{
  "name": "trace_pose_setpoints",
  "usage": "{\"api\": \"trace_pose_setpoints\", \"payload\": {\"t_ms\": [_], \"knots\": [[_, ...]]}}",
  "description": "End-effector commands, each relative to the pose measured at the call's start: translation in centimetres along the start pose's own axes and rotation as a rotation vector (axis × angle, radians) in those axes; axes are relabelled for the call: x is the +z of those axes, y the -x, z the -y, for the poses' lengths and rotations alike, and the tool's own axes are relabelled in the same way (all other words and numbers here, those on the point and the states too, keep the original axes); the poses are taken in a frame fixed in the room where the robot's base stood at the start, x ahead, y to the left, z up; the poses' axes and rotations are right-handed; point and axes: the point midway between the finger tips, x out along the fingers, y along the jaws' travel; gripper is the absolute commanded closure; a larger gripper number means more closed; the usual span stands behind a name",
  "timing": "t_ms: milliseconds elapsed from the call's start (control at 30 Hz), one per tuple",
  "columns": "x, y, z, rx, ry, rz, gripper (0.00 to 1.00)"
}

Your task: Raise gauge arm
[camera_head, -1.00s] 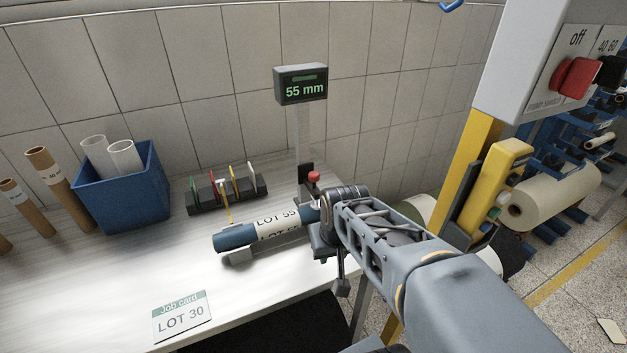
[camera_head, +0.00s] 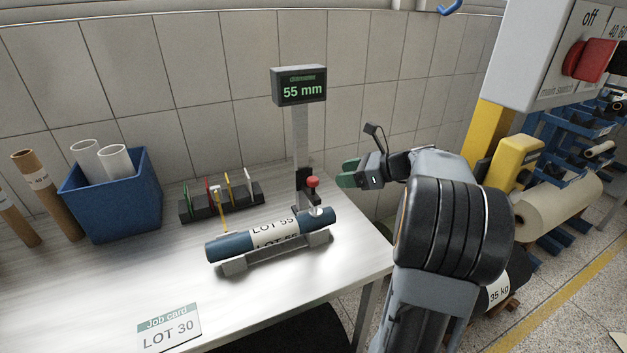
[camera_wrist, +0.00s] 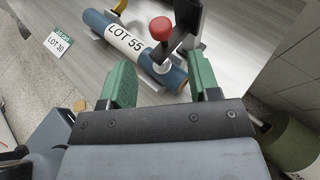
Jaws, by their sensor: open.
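The gauge arm (camera_head: 311,196) is a dark arm with a red knob (camera_head: 313,182) on the gauge post (camera_head: 301,135). Its pale foot (camera_head: 316,212) appears to rest on the right end of a blue roll (camera_head: 222,244) labelled LOT 55, which lies in a grey cradle (camera_head: 232,267). The display (camera_head: 299,86) reads 55 mm. My gripper (camera_head: 348,173) is right of the post, at about knob height, and apart from it. In the wrist view my gripper (camera_wrist: 165,82) is open and empty, with the red knob (camera_wrist: 161,28) beyond the gap between its green fingers.
A blue bin (camera_head: 115,200) with white tubes and brown tubes (camera_head: 45,190) are at left. A job card (camera_head: 168,329) reading LOT 30 lies in front. The table (camera_head: 280,285) is clear at front centre.

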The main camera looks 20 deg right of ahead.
Motion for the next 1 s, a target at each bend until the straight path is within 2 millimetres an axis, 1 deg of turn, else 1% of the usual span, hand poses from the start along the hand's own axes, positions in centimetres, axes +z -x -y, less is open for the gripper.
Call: {"api": "trace_pose_setpoints", "payload": {"t_ms": [100, 300, 500, 700, 1000], "knots": [[-0.1, -2.2, -0.1, 0.005, 0.001, -0.001, 0.44], [-0.1, -5.9, -0.1, 0.004, 0.001, -0.002, 0.44], [-0.1, -8.6, -0.1, 0.002, 0.002, -0.002, 0.44], [-0.1, -9.9, 0.0, 0.0, 0.003, -0.003, 0.44], [-0.1, -10.2, 0.0, -0.001, 0.003, -0.003, 0.44]]}}
